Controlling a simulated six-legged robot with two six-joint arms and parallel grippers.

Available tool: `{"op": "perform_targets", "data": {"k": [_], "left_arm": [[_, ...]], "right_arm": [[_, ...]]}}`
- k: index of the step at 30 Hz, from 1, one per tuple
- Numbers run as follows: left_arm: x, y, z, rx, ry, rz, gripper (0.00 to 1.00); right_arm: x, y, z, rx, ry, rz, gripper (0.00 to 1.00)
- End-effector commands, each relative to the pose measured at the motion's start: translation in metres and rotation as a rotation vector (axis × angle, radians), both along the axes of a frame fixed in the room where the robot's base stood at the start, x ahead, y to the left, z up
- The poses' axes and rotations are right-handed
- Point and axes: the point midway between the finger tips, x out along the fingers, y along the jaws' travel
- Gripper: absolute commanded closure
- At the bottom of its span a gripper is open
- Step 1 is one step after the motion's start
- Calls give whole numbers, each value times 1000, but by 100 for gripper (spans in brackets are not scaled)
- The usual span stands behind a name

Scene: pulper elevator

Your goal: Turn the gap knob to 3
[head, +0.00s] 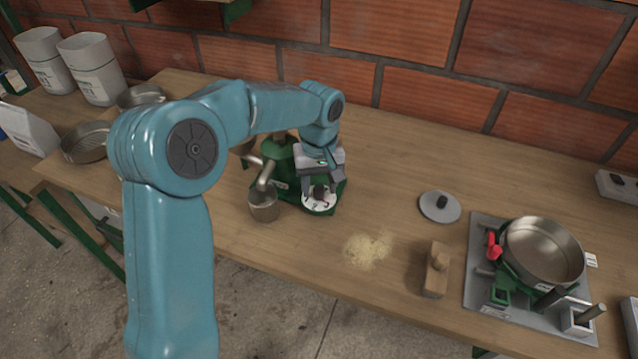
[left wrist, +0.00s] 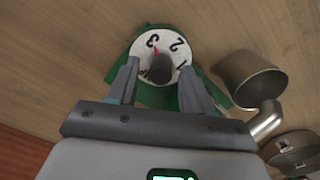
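The green pulper (head: 282,160) stands on the wooden table, with a white numbered dial (head: 320,207) at its front. The dial also shows in the left wrist view (left wrist: 178,32). The dark gap knob (left wrist: 160,70) sits at the dial's middle. A red mark by the knob points toward the 3. My left gripper (left wrist: 158,72) is open over the dial, one finger on each side of the knob, with a visible gap to it. In the head view my left gripper (head: 321,183) reaches down to the dial. My right gripper is in neither view.
A metal cup (head: 264,206) stands at the spout left of the dial. Spilled grounds (head: 368,249), a wooden block (head: 436,272) and a grey lid (head: 440,207) lie to the right. A metal pan (head: 543,252) is farther right. A brick wall (head: 420,95) stands behind.

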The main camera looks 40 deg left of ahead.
Motion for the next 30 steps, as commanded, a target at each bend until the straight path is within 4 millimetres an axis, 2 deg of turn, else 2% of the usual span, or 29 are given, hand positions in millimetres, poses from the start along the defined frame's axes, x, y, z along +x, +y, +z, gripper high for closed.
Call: {"op": "perform_targets", "data": {"k": [8, 13, 24, 30], "left_arm": [[-1, 0, -1, -1, 4, -2, 48], [0, 0, 15, 0, 0, -1, 48], [0, -1, 112, -1, -3, -1, 48], [0, -1, 149, -1, 1, -2, 48]], "right_arm": [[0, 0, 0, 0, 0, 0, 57], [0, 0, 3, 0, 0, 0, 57], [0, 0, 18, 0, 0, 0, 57], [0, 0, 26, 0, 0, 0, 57]]}}
